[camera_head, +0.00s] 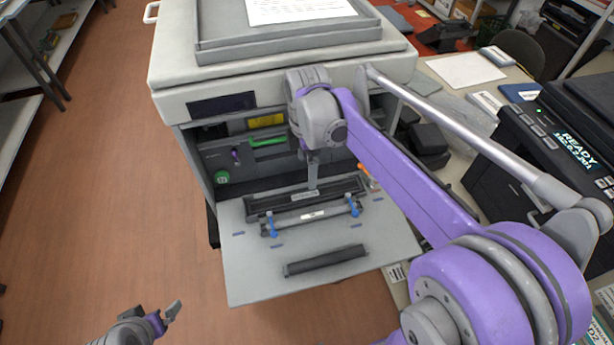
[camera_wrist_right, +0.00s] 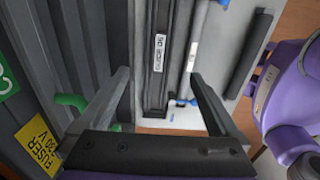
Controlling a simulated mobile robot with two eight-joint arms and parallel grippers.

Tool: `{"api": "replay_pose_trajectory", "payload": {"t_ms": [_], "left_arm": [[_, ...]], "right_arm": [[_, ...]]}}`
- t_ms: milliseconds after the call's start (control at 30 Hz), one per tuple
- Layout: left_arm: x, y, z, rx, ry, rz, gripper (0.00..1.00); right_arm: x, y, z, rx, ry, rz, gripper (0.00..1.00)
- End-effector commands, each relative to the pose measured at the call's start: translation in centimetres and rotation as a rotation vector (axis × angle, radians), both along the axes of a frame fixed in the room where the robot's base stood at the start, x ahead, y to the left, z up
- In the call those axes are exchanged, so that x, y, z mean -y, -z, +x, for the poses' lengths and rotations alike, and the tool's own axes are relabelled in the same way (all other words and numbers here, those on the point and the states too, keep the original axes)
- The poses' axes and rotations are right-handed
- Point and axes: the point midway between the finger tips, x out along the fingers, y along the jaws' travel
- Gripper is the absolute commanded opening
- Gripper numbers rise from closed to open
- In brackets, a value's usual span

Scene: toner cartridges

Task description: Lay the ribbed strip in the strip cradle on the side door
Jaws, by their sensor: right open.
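A long black labelled piece (camera_head: 300,199) lies across the open side door (camera_head: 240,275), close to the machine. It also shows in the right wrist view (camera_wrist_right: 153,85). A separate dark grey strip (camera_head: 326,260) lies on the door's outer part, also visible in the wrist view (camera_wrist_right: 250,55). I cannot make out ribs on either, so I cannot tell which is the ribbed strip and which the cradle. My right gripper (camera_head: 312,186) is open over the black labelled piece; its fingers show apart in the wrist view (camera_wrist_right: 160,75). My left gripper (camera_head: 155,313) is low at left, away from the door.
A grey bar with blue levers (camera_head: 308,216) lies between the two dark pieces. The printer (camera_head: 280,90) stands open behind, with a green handle (camera_head: 268,142) inside. A black device (camera_head: 540,150) is at right. Bare floor (camera_head: 110,180) lies left.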

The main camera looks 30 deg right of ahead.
Motion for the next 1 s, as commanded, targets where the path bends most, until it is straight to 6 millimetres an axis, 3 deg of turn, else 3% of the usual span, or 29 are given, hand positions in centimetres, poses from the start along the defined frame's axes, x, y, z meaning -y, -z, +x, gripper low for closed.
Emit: {"api": "replay_pose_trajectory", "payload": {"t_ms": [167,333,700,833,1000], "left_arm": [[0.0,-0.1,0.1,0.001,0.0,0.0,0.98],[0.0,-0.1,0.1,0.001,0.0,0.0,0.98],[0.0,-0.1,0.0,0.001,0.0,0.0,0.98],[0.0,-0.1,0.1,0.001,0.0,0.0,0.98],[0.0,-0.1,0.1,0.001,0.0,0.0,0.98]], "right_arm": [[-0.1,-1.4,-0.2,0.005,0.012,-0.001,0.98],[-1.6,-1.0,-2.6,0.08,0.204,-0.003,0.98],[-6.0,4.8,-11.9,0.379,1.072,0.216,0.98],[-6.6,6.3,-13.4,0.415,1.236,0.3,0.98],[-6.8,6.9,-13.9,0.426,1.307,0.337,0.98]]}}
